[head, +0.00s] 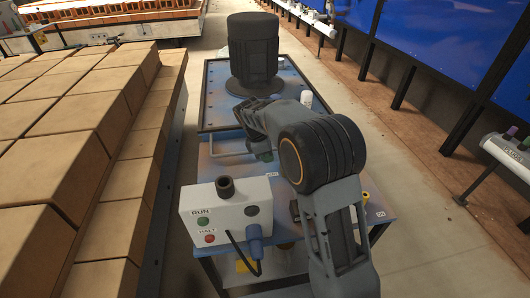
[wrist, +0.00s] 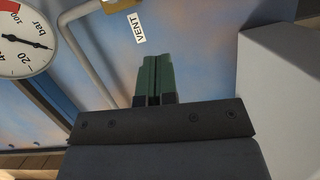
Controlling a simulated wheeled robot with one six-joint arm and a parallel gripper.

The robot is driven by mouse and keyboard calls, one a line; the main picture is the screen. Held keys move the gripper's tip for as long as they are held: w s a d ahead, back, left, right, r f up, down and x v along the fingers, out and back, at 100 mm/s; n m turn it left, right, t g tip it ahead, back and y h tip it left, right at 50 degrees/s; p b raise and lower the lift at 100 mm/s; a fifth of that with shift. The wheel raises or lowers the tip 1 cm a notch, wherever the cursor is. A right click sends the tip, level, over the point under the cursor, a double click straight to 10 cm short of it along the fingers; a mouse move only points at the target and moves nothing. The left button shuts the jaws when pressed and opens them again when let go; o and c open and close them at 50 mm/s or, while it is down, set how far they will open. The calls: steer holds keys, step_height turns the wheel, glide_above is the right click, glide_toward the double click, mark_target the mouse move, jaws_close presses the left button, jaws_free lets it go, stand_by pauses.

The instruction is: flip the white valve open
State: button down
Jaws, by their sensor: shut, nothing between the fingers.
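My gripper (head: 264,155) is above the blue bench top in the head view. In the wrist view its green fingers (wrist: 155,62) are together with nothing between them. A label reading VENT (wrist: 139,27) lies just beyond the fingertips, next to a grey bent pipe (wrist: 85,50). A brass fitting (wrist: 117,5) shows at the top edge, cut off by the frame. A small white part (head: 307,98) stands beyond my arm; I cannot tell whether it is the white valve. No white valve handle is clearly seen, and my arm hides part of the bench.
A white control box (head: 227,213) with RUN and HALT buttons stands at the near edge. A dark motor (head: 253,52) stands at the back. A pressure gauge (wrist: 22,40) is at the wrist view's left. Stacked bricks (head: 60,150) fill the left; open floor lies right.

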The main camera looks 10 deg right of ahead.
steer(key=b+x, duration=0.1)
steer(key=x, duration=0.4)
steer(key=shift+f, duration=0.1)
steer(key=shift+s+d, duration=0.15)
steer(key=shift+d, duration=0.9)
steer(key=shift+s+d+f, duration=0.1)
steer(key=shift+d+f, duration=0.1)
steer(key=shift+d, duration=0.65)
steer(key=shift+s+d+r+p, duration=0.15)
steer(key=shift+d+p, duration=0.35)
steer(key=shift+d, duration=0.15)
steer(key=shift+d+f, duration=0.1)
steer(key=shift+f, duration=0.15)
steer(key=shift+r, duration=0.1)
